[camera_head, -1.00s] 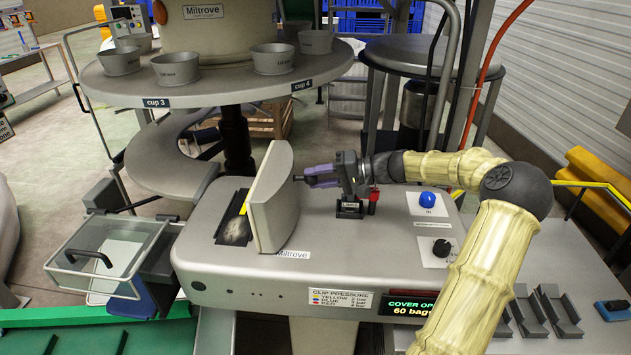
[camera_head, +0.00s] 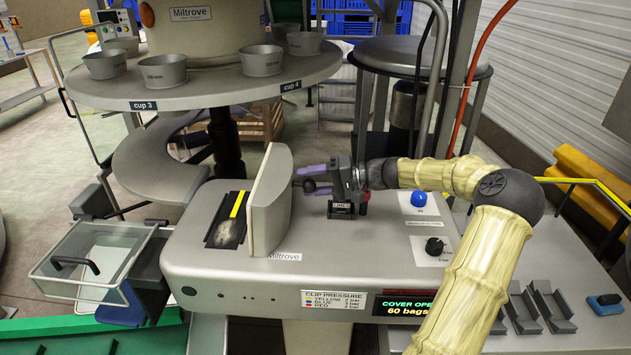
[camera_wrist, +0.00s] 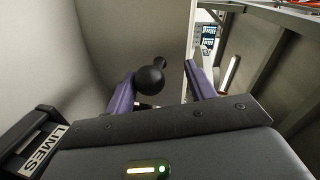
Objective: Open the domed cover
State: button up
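The domed cover (camera_head: 270,203) is a pale grey, thick curved shell standing upright on the machine top, beside an uncovered dark slot with a yellow strip (camera_head: 229,218). A black ball knob (camera_head: 310,186) stands out from the cover's right side. My gripper (camera_head: 312,178) comes from the right, with its purple fingers at the knob. In the wrist view, the fingers (camera_wrist: 162,82) are spread apart, and the ball knob (camera_wrist: 149,80) shows between them, nearer the left finger. Whether that finger touches it I cannot tell. The pale cover fills the left of that view.
A display (camera_head: 408,306) reads "COVER OP…" and "60 bags", partly hidden by my arm. A blue button (camera_head: 418,199) and black dial (camera_head: 434,246) sit right of the cover. A round table with cups (camera_head: 205,92) stands behind. A wire-rimmed tray (camera_head: 90,262) is at left.

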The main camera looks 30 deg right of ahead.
jog(key=shift+d, duration=0.1)
jog(key=b+v, duration=0.1)
jog(key=v, duration=1.6)
